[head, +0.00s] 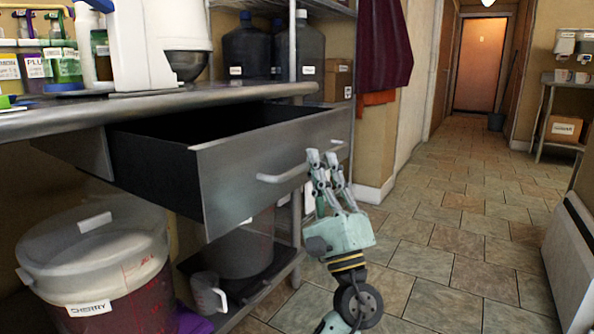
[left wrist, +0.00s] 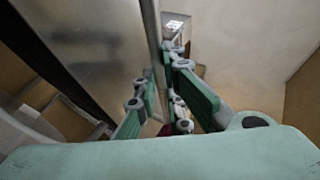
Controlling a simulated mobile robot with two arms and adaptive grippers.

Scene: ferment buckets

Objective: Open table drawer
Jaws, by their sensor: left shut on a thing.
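The table drawer (head: 250,165) is pulled out from under the metal table (head: 200,95), and its dark inside shows. Its metal front carries a long bar handle (head: 280,176). My left gripper (head: 323,157) is at the right part of this handle, with its fingers shut on it and hiding a piece of the bar. In the left wrist view the gripper's fingers (left wrist: 172,95) reach toward a metal surface, but the grip itself is hard to make out. My right gripper is in neither view.
A lidded white bucket (head: 95,255) stands below the drawer at the left. A jug (head: 208,293) sits on the low shelf. Bottles (head: 62,62) and a white machine (head: 140,45) stand on the table. The tiled floor (head: 440,235) to the right is clear.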

